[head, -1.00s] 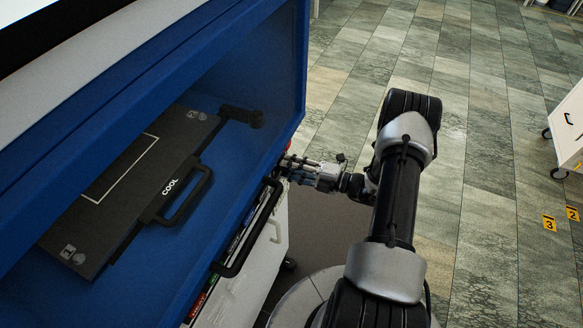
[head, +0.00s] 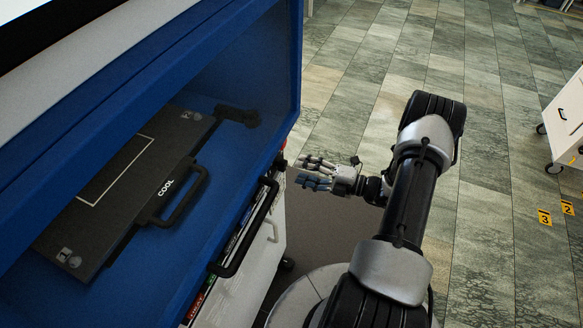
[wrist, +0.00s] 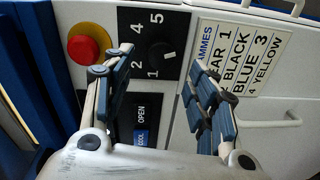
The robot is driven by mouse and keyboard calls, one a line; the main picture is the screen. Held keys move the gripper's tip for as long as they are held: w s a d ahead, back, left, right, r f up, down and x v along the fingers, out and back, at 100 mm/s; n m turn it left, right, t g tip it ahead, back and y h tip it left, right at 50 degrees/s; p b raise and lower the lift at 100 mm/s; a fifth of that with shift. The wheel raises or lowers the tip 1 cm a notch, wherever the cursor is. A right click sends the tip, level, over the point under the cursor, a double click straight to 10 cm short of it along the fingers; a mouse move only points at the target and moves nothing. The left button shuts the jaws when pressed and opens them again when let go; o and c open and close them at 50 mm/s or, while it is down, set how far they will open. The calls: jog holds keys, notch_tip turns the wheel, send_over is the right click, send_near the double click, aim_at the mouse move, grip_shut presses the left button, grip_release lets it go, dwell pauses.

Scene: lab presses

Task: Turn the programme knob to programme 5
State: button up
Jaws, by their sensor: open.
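The programme knob (wrist: 168,56) is black with a small white mark, on a dark dial plate (wrist: 133,20) in the wrist view. The digits 1, 2, 4 and 5 show around it, with 5 at the upper side and 1 at the lower side. I cannot tell which digit the mark points to. My gripper (head: 307,172) is open and empty, beside the press front and apart from it in the head view. In the wrist view the fingers of my gripper (wrist: 163,83) are spread, with the knob showing beyond them in the gap.
A red stop button on a yellow ring (wrist: 88,45) sits left of the dial. A white programme list (wrist: 240,55) is to its right. Below is an OPEN/COOL panel (wrist: 141,120). A black bar handle (head: 245,235) runs along the blue press (head: 230,110).

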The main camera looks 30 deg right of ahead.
jog(key=v, duration=0.6)
jog(key=shift+s+d, duration=0.1)
dwell(0.4)
